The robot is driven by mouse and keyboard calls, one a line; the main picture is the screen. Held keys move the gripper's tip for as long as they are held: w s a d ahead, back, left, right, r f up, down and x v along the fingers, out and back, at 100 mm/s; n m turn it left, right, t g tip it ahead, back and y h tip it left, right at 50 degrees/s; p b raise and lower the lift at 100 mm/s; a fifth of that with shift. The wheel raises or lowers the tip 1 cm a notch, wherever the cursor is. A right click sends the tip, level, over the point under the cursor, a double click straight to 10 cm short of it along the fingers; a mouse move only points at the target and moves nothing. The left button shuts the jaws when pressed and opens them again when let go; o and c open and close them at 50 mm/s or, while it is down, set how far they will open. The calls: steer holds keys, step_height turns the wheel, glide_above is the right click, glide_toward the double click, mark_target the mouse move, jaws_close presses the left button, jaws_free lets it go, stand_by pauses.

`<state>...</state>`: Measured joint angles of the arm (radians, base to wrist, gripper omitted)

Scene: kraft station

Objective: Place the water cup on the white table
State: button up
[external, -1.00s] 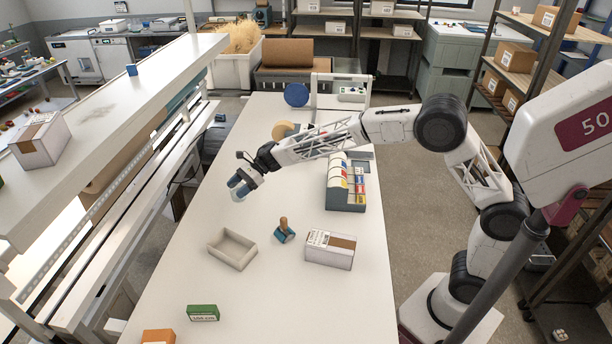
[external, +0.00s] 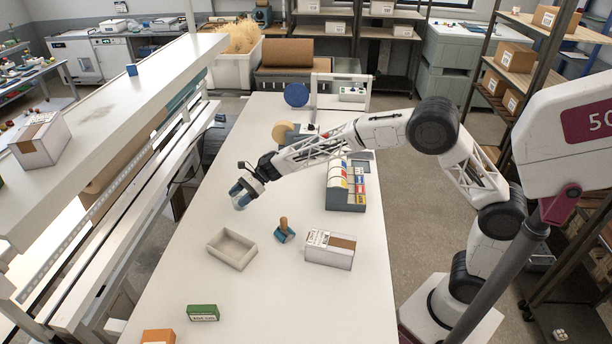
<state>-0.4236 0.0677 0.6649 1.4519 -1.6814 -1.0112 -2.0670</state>
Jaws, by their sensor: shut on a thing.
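My gripper (external: 242,195) is over the left part of the white table (external: 290,300), past the tape rack. It is shut on the water cup (external: 239,203), a small, pale, see-through cup that shows at the fingertips. The fingers partly hide the cup, and its water cannot be made out. The cup is low, near the tabletop; whether its base touches the table cannot be told from this view.
Nearby stand an empty pale tray (external: 232,249), a stamp with a wooden handle (external: 284,231), a white carton (external: 330,249) and a rack of coloured labels (external: 346,186). A green box (external: 203,313) is in front. The tabletop around the gripper is clear.

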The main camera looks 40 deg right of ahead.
steer(key=shift+f, duration=1.65)
steer(key=shift+f, duration=2.5)
steer(key=shift+f, duration=0.1)
steer(key=o, duration=1)
steer(key=shift+f, duration=0.1)
steer(key=shift+c, duration=0.2)
steer(key=shift+r, duration=0.2)
steer(key=v, duration=1.2)
steer(key=shift+f, duration=0.1)
